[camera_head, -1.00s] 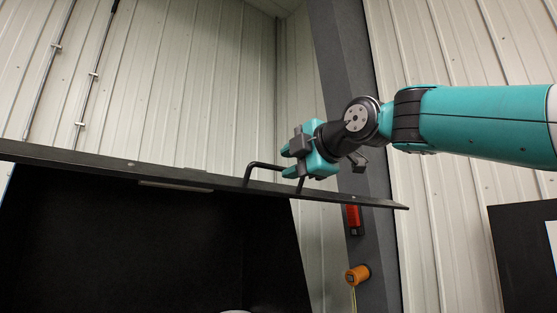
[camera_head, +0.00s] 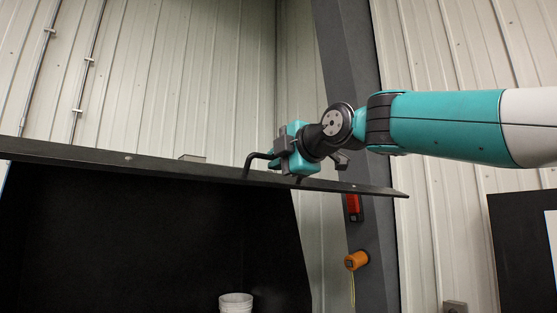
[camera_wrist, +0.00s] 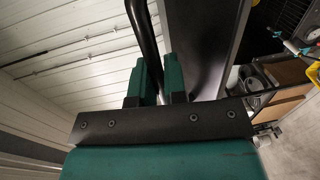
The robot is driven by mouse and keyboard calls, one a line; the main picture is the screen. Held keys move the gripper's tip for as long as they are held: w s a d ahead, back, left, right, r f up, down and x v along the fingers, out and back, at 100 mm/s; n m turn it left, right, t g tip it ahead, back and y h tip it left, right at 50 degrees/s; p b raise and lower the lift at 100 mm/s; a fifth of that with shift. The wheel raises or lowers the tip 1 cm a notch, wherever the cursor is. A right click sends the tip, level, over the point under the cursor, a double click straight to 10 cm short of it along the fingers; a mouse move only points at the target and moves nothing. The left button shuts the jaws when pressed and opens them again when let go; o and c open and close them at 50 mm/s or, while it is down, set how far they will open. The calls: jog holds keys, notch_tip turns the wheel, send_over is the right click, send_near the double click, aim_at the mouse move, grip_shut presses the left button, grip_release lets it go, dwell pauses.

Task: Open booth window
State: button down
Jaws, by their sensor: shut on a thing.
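The booth window is a long black panel (camera_head: 90,157), raised near level above the dark booth opening, in the head view. Its bent black handle (camera_head: 253,159) stands up from the panel near the right end. My gripper (camera_head: 282,152) is at this handle, above the panel, and is shut on it. The fingers hide part of the handle. In the wrist view a black bar (camera_wrist: 143,32) runs up to my teal fingers (camera_wrist: 163,82), and the dark panel (camera_wrist: 207,42) lies beside them.
A white cup (camera_head: 236,302) stands inside the booth opening. A dark post (camera_head: 352,90) rises behind my gripper, with a red device (camera_head: 353,207) and an orange device (camera_head: 356,260) on it. A black board (camera_head: 522,250) is at the right. Ribbed wall lies behind.

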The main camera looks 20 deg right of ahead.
notch_tip(320, 180, down, 8)
jog(key=w+b, duration=0.2)
jog(key=b, duration=0.5)
jog(key=shift+a+f, duration=0.2)
jog(key=shift+a, duration=0.05)
jog(key=shift+s, duration=0.1)
jog(key=c, duration=1.2)
grip_release()
jog(key=shift+r, duration=0.1)
jog(key=shift+s, duration=0.1)
jog(key=b+v, duration=0.6)
jog(key=v, duration=1.1)
jog(key=shift+s, duration=0.15)
